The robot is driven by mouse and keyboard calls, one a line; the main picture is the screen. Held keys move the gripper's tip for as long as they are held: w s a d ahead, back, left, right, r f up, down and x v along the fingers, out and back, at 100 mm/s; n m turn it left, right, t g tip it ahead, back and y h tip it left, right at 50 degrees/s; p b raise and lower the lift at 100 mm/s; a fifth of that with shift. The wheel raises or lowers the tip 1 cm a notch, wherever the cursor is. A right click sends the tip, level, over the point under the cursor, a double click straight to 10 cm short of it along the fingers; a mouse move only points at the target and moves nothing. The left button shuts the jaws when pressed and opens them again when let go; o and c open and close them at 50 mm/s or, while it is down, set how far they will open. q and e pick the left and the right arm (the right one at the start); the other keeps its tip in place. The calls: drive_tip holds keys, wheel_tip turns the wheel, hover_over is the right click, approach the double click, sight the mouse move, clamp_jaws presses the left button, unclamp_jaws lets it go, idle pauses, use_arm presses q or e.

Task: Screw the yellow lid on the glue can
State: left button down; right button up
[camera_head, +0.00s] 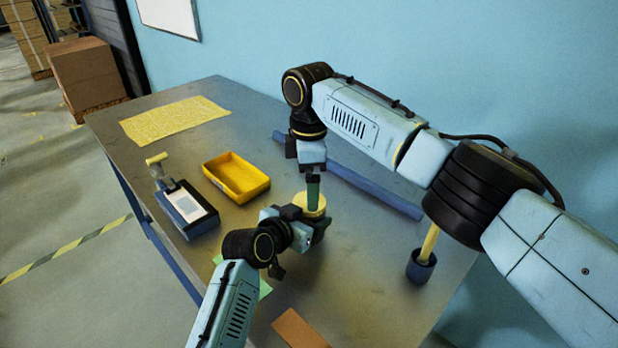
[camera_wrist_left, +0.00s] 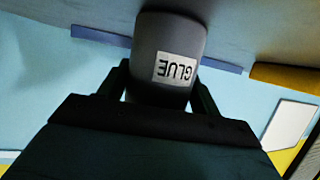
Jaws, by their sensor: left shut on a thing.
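The yellow lid (camera_head: 310,205) shows in the head view near the middle of the table, at the top of the glue can. It looks level, but I cannot tell how it sits on the rim. The grey glue can (camera_wrist_left: 165,35), with a white GLUE label, fills the middle of the left wrist view upside down. In the head view the can is mostly hidden. My left gripper (camera_wrist_left: 165,85) is shut around the can's side. My right gripper (camera_head: 313,190) points straight down onto the lid from above. Its fingers overlap in this view, so its opening is hidden.
A yellow tray (camera_head: 236,188) and a dark blue box with a white label (camera_head: 188,208) are to the left. A blue bar (camera_head: 375,192) lies behind. A blue cup (camera_head: 420,267) with a yellow handle stands right. A brown piece (camera_head: 298,328) lies in front.

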wheel_tip(320, 180, up, 12)
idle(0.5)
use_arm(q)
drive_tip(key=shift+c, duration=1.2)
unclamp_jaws()
drive_tip(key=p+v, duration=0.3)
drive_tip(key=v, duration=1)
drive_tip(key=shift+s, duration=0.15)
use_arm(e)
wheel_tip(320, 180, up, 3)
drive_tip(key=shift+r, duration=0.15)
use_arm(q)
drive_tip(key=shift+a, duration=0.1)
